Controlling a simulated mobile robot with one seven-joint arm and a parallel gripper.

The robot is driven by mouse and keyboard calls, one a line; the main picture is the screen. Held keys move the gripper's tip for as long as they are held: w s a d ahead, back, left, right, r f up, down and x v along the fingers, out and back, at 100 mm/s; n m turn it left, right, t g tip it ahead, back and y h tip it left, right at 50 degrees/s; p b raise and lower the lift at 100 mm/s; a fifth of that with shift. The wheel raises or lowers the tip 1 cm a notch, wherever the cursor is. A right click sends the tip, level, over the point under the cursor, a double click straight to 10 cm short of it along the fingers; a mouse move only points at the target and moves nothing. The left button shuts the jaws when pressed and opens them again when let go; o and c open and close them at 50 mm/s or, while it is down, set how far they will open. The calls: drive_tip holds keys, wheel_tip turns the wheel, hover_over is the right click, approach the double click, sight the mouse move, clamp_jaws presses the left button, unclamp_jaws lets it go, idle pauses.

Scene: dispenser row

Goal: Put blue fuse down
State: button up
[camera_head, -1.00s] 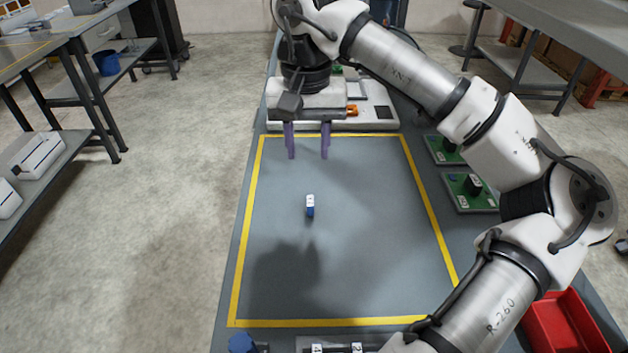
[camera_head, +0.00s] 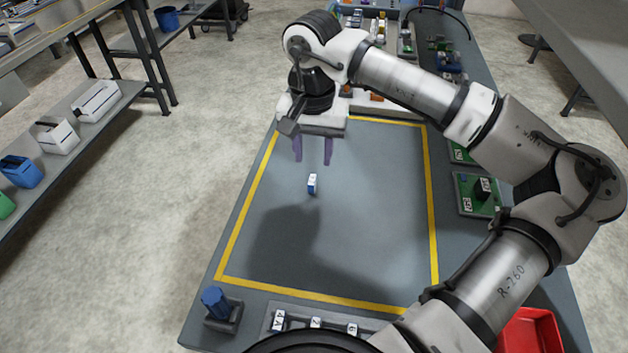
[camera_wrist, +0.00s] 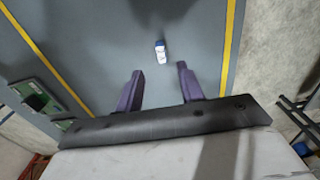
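The blue fuse (camera_head: 312,185) is a small block with a white top and a blue lower part. It stands on the grey table inside the yellow-outlined area. It also shows in the wrist view (camera_wrist: 160,52), beyond and between the fingertips. My gripper (camera_head: 313,163) is open and empty, its two purple fingers apart, above the table and farther back than the fuse. In the wrist view, the fingers (camera_wrist: 159,80) have a wide empty gap between them and do not touch the fuse.
Green circuit boards (camera_head: 477,193) lie along the table's right side. A red bin (camera_head: 528,330) is at the front right. A blue cylinder in a dark holder (camera_head: 215,303) and a row of white-labelled pieces (camera_head: 316,323) line the front edge. The yellow-outlined area is otherwise clear.

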sight(312, 179)
wheel_tip(312, 179, down, 3)
drive_tip(key=shift+f, duration=0.1)
drive_tip(key=shift+a+f+p, duration=0.1)
drive_tip(key=shift+f+p, duration=1.4)
drive_tip(key=shift+f, duration=1.2)
clamp_jaws()
